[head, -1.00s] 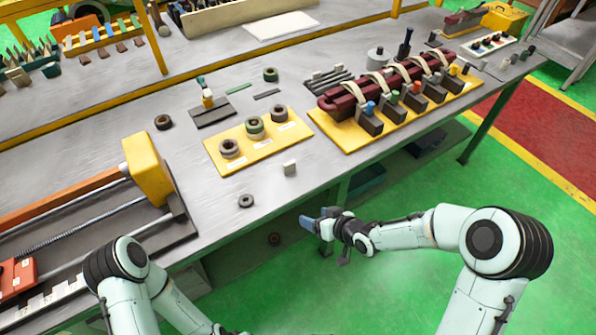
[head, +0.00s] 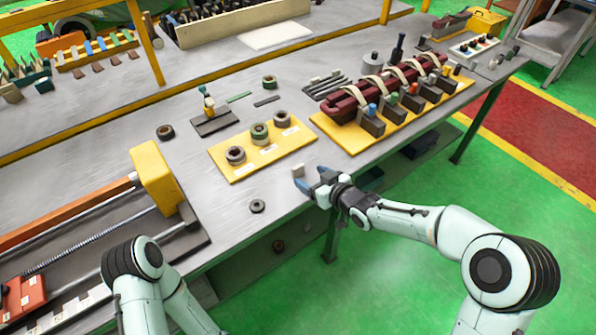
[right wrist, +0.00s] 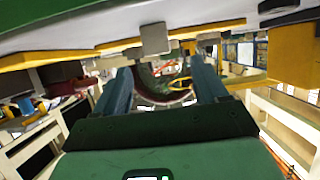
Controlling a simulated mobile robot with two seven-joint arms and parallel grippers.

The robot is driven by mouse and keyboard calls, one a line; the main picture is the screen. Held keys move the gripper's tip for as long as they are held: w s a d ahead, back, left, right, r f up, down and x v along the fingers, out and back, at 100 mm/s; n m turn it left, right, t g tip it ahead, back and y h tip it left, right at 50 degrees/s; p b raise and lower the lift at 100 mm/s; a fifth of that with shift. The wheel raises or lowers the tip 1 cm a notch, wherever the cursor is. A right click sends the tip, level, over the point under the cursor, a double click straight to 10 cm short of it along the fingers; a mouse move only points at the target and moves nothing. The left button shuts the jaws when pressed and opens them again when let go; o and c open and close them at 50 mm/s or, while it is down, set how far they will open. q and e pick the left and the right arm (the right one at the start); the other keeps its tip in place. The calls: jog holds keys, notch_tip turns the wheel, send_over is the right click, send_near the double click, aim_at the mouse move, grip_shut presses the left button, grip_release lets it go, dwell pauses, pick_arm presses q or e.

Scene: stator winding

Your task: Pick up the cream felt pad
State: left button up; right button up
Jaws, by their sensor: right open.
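The cream felt pad (head: 298,170) is a small pale block standing near the front edge of the workbench, right of the yellow ring board's front corner. It also shows in the right wrist view (right wrist: 155,39), at top centre, beyond the fingers. My right gripper (head: 312,180) is open and empty at the bench edge, its blue fingers close to the pad. In the right wrist view the open fingers (right wrist: 165,80) point toward the pad, which appears outside the gap between them. My left gripper is out of view; only part of the left arm shows.
A yellow board (head: 263,148) with several rings stands behind the pad. A dark red stator part (head: 352,103) with pale straps lies on another yellow board to the right. A loose ring (head: 257,206) lies near the front edge. Bare bench surrounds the pad.

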aim_at(299, 168)
jog(key=p+x, duration=0.1)
jog(key=x, duration=0.5)
jog(key=shift+w+d, duration=0.2)
jog(key=shift+s, duration=0.1)
jog(key=c, duration=1.2)
jog(key=shift+r, duration=0.2)
